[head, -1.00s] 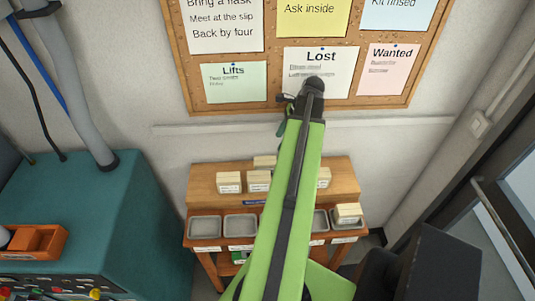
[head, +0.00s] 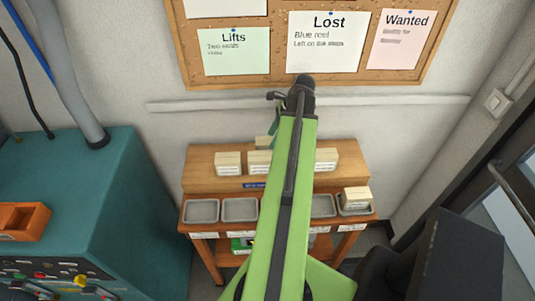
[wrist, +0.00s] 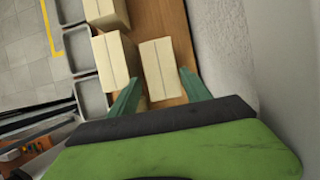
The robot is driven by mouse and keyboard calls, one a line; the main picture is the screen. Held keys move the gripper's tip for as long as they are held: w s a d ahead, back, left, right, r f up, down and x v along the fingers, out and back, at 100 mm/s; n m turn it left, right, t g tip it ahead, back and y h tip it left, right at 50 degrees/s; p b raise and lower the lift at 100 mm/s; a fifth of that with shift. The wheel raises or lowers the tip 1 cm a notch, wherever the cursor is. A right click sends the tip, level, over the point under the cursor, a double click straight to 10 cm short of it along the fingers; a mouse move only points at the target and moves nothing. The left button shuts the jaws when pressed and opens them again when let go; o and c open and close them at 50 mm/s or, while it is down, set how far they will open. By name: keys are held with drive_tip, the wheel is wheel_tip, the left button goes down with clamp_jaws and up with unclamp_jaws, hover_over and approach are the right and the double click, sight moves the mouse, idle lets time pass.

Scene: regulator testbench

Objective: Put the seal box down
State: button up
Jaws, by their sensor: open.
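My gripper (wrist: 160,77) is open, with its two teal fingers spread on either side of a cream box (wrist: 161,62) in the wrist view. That box stands on the wooden shelf top, slightly beyond the fingertips; I cannot tell whether a finger touches it. In the head view a cream box (head: 262,142) shows partly behind the front row, beside my green arm, which hides most of my gripper. No label naming the seal box is readable.
More cream boxes (head: 228,163) stand on the wooden shelf (head: 205,181). Grey trays (head: 201,211) line its lower front; the far right one holds a box (head: 356,196). A wall (wrist: 225,40) runs close behind the shelf. A teal machine (head: 110,190) stands left.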

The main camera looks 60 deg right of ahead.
sight(270, 140)
drive_tip(key=b+x, duration=0.5)
drive_tip(key=shift+w+f, duration=0.15)
drive_tip(key=shift+w, duration=0.05)
drive_tip(key=shift+r, duration=0.25)
clamp_jaws()
